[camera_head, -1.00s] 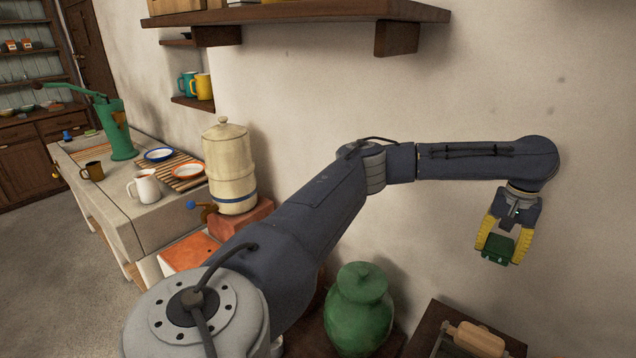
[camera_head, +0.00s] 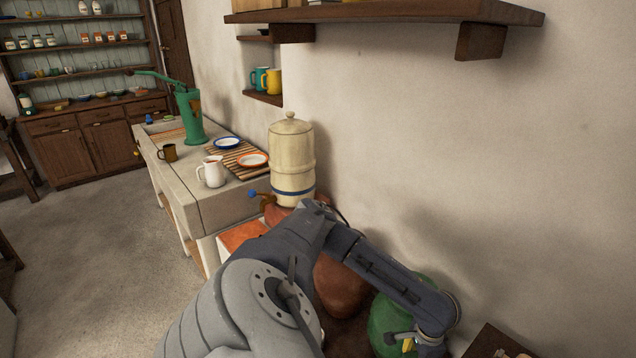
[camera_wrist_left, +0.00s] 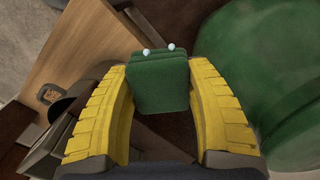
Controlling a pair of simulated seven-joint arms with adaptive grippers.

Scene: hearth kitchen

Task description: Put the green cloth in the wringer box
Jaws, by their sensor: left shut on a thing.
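The green cloth (camera_wrist_left: 160,84) is a folded dark green block with two small white dots on its upper edge. In the left wrist view my left gripper (camera_wrist_left: 160,72) is shut on it, one yellow finger on each side. In the head view only a bit of this gripper (camera_head: 408,345) shows at the bottom edge, in front of the green jar; the cloth is hidden there. The wringer box is not clearly seen; a dark wooden top (camera_head: 490,342) with a pale piece on it is cut off at the bottom right. My right gripper is not in view.
A round green jar (camera_head: 383,325) stands close beside my left gripper and fills the right of the wrist view (camera_wrist_left: 265,60). A wooden board (camera_wrist_left: 100,45) lies below at left. A cream water urn (camera_head: 291,155) and a shelf (camera_head: 390,14) are farther off.

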